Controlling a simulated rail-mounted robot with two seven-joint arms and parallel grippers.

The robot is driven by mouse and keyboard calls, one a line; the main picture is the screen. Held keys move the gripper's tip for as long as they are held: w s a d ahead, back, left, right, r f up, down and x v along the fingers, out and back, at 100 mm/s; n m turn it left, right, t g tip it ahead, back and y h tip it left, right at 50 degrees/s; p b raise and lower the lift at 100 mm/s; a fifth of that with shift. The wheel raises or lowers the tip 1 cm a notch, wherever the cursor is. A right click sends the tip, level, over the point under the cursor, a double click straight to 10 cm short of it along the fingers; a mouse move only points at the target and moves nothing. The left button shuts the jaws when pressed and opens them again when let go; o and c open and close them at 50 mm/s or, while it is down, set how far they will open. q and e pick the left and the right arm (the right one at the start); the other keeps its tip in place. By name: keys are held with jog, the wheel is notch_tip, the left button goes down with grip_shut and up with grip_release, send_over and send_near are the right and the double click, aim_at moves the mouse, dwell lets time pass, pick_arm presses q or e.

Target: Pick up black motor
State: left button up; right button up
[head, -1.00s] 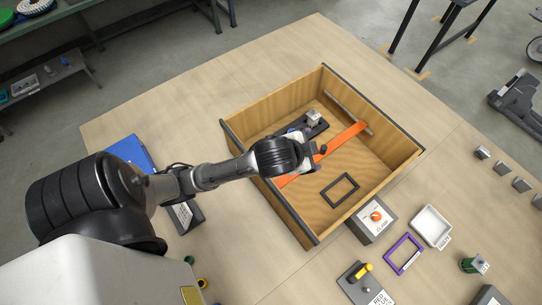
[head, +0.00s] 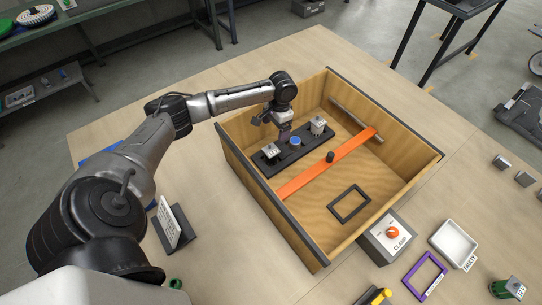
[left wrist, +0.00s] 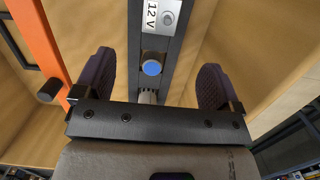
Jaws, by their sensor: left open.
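A short round part with a blue top (head: 295,141) and a dark side sits on a long black base (head: 312,149) inside the wooden box. No label marks it as the black motor, so I cannot be sure that it is. My left gripper (head: 285,131) is above the base, close to this part. In the left wrist view the blue-topped part (left wrist: 151,67) lies between my two spread, empty fingers (left wrist: 155,82). I cannot tell how far below the fingertips it is. A black cylinder (head: 330,157) stands on an orange bar (head: 352,146) nearby.
Metal blocks (head: 317,125) and (head: 271,151) stand on the base; one is marked 12V in the left wrist view. The wooden box wall (head: 250,178) surrounds them. A black frame (head: 349,203) lies inside; a clamp box (head: 388,237) and white tray (head: 455,243) are outside.

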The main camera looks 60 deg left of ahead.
aim_at(271, 150)
pick_arm(q)
jog(key=f, duration=0.2)
jog(key=s+f, duration=0.1)
jog(key=f, duration=0.2)
jog(key=f+b, duration=0.1)
jog(key=f, duration=0.2)
jog(key=shift+s+d+f, duration=0.1)
jog(key=shift+s+f, duration=0.05)
jog(key=shift+f, duration=0.05)
jog(key=shift+s+f+b, duration=0.15)
jog(key=shift+f+b, duration=0.1)
jog(key=shift+f, duration=1.1)
jog(key=shift+s+f+b, duration=0.1)
jog(key=shift+f+b, duration=0.1)
jog(key=shift+f, duration=1.1)
jog(key=c, duration=1.5)
jog(key=shift+r, duration=0.1)
jog(key=shift+c, duration=0.2)
jog(key=shift+r, duration=0.1)
